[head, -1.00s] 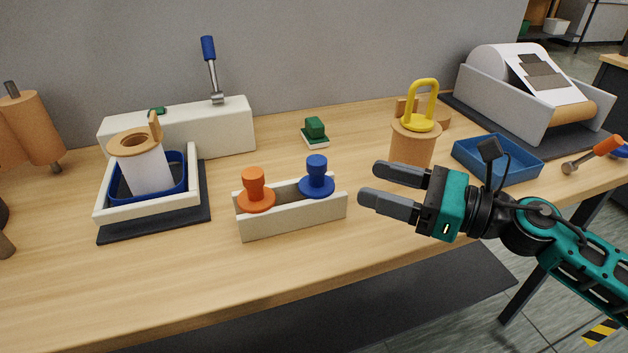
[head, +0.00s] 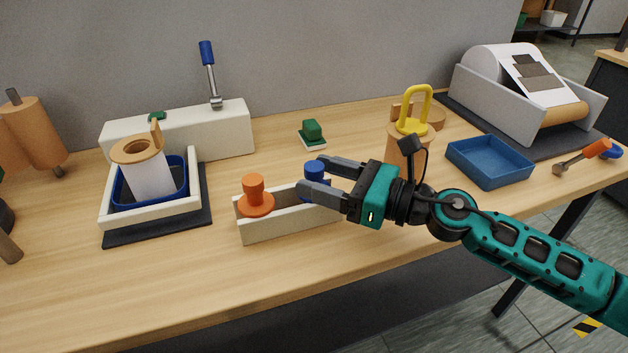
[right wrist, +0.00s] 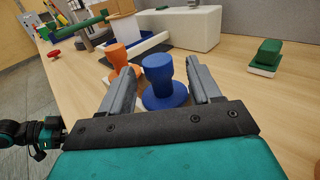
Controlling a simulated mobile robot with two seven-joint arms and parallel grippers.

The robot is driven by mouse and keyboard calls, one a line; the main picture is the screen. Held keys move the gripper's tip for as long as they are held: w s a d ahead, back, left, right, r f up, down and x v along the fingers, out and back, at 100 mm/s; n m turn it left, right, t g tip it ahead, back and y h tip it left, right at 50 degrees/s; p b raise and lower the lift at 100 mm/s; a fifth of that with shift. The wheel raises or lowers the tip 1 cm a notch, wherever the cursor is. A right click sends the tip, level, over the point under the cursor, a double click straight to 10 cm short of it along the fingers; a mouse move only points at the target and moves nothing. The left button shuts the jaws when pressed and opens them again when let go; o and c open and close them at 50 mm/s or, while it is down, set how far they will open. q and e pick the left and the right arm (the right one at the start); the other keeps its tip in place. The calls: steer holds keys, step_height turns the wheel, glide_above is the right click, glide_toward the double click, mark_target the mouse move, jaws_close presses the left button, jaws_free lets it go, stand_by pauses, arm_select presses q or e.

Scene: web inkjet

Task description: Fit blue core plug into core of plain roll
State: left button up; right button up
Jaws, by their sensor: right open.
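The blue core plug (head: 315,168) stands upright in the right part of a white holder (head: 286,222); it also shows in the right wrist view (right wrist: 161,79). My right gripper (head: 311,176) is open, with its fingers on either side of the blue plug's knob; I cannot tell whether they touch it. In the right wrist view the knob is between the fingers (right wrist: 163,84). The plain roll (head: 150,176), white with a brown core, stands in a blue tray inside a white frame at the left. Its core opening faces up.
An orange plug (head: 255,194) stands beside the blue one in the holder. A brown roll with a yellow handle (head: 413,122) stands behind my right arm. A blue bin (head: 489,162) is at the right. A green stamp-like block (head: 312,134) lies behind the holder.

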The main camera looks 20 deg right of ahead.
steer(key=shift+w+a, duration=0.5)
steer(key=c, duration=1)
